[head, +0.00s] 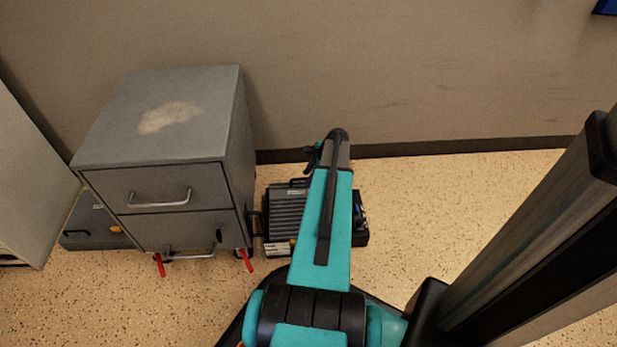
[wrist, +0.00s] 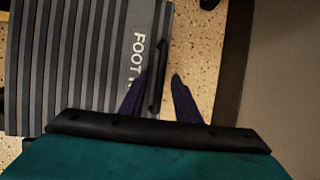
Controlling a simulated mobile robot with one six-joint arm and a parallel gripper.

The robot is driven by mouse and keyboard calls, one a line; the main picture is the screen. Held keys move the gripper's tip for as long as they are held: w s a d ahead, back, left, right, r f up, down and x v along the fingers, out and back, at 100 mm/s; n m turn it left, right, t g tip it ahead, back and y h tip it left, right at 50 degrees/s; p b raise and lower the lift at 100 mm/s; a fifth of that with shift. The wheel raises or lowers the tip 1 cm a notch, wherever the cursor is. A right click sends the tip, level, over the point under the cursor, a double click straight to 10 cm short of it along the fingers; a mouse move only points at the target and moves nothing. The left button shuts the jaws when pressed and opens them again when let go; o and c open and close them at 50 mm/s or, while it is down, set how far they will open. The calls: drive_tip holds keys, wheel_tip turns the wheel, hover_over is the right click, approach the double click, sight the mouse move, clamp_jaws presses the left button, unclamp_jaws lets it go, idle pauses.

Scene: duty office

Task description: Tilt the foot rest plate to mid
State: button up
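The foot rest plate (head: 287,213) is grey and ribbed, on a dark base on the floor right of the cabinet; my arm covers part of it in the head view. In the wrist view the ribbed plate (wrist: 85,55) fills the left side, with white lettering starting "FOOT" near its edge. A thin black handle (wrist: 157,92) stands along that edge. My gripper (wrist: 160,75) is open, with its two dark fingers apart and the handle showing between them, nearer the left finger. Contact cannot be told.
A grey two-drawer cabinet (head: 166,175) with red-tipped feet stands close left of the foot rest. A grey box (head: 92,226) lies behind it at left. The wall (head: 430,70) is close behind. Speckled floor (head: 440,205) is clear to the right.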

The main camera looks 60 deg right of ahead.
clamp_jaws()
idle(0.3)
